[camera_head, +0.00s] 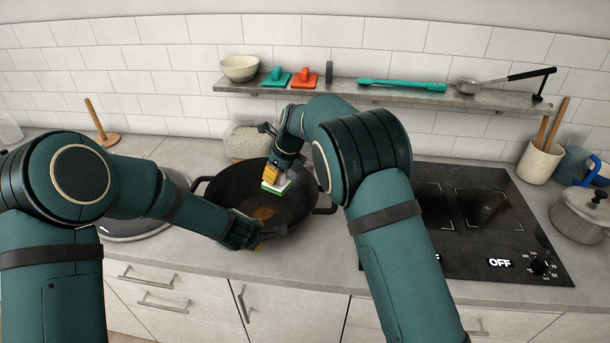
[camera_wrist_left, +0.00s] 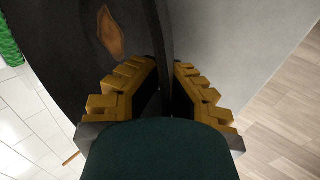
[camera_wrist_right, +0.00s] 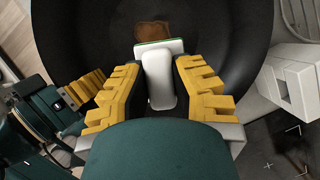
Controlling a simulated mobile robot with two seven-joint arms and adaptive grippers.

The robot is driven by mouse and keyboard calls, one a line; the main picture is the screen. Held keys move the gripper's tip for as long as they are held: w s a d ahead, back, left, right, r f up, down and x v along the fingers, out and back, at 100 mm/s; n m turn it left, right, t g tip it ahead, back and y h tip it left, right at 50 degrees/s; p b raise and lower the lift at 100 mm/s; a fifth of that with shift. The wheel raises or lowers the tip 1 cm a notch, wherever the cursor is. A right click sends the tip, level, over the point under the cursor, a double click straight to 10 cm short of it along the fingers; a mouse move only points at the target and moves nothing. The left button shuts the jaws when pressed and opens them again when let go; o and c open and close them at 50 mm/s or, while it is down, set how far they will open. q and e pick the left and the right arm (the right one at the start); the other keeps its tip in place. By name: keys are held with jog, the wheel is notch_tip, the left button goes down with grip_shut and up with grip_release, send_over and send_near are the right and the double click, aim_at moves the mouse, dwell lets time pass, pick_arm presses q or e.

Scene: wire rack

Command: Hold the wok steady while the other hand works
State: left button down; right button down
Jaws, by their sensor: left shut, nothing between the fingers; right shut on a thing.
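The black wok (camera_head: 222,190) sits on the counter left of the cooktop, with a brown stain (camera_head: 264,213) inside. The stain also shows in the left wrist view (camera_wrist_left: 110,35) and in the right wrist view (camera_wrist_right: 152,30). My left gripper (camera_head: 262,236) is at the wok's near rim, and its fingers lie on both sides of the wall in the left wrist view; it is shut without a grip. My right gripper (camera_head: 273,172) is shut on the white handle of a scrubber (camera_wrist_right: 158,80) with a green edge, over the wok's inside.
The cooktop (camera_head: 470,215) reads OFF. A shelf (camera_head: 400,97) above holds a bowl (camera_head: 239,68), teal and orange scrubbers and a ladle. A utensil crock (camera_head: 540,163) and a lidded pot (camera_head: 580,215) stand at right.

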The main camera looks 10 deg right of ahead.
jog(key=shift+w+a+m, duration=0.2)
jog(key=shift+a+m, duration=0.3)
jog(key=shift+a, duration=0.55)
notch_tip(320, 180, down, 10)
jog(key=shift+r, duration=0.25)
jog(key=a, duration=0.1)
jog(key=w+a, duration=0.1)
jog(key=a, duration=0.1)
jog(key=shift+w+f, duration=0.1)
jog(key=shift+w+a+f, duration=0.1)
jog(key=shift+w+a, duration=0.25)
jog(key=shift+a, duration=0.45)
jog(key=shift+f, duration=0.15)
jog(key=shift+f, duration=0.7)
dwell(0.4)
jog(key=shift+s+d, duration=0.15)
jog(key=shift+s, duration=0.15)
dwell(1.0)
